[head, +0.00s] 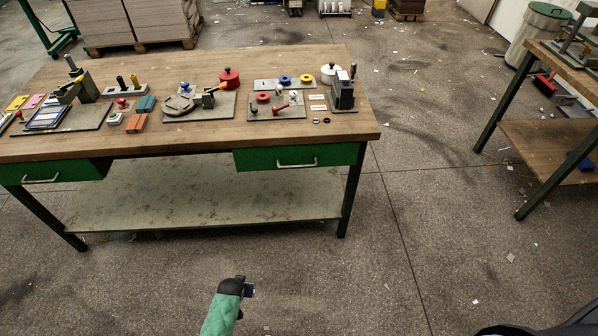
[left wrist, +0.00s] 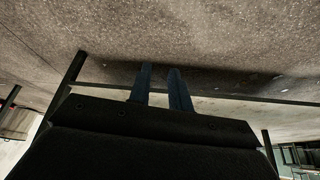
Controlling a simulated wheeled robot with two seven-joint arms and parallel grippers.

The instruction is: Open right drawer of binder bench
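The binder bench (head: 170,147) stands ahead with a wooden top and dark legs. Its right drawer (head: 258,159) has a green front with a pale bar handle (head: 297,164). The drawer front sits close under the tabletop and looks shut. My left gripper (head: 248,289) is low in front of the bench, well apart from the drawer and its handle. In the left wrist view its two fingers (left wrist: 160,88) stand apart with nothing seen between them. My right gripper is not in view.
The bench's left green drawer (head: 60,170) has a similar handle. Fixtures and small parts cover the top, and a lower shelf (head: 200,195) spans the legs. Another table (head: 545,145) stands at the right. Floor in front of the bench is clear apart from small scraps.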

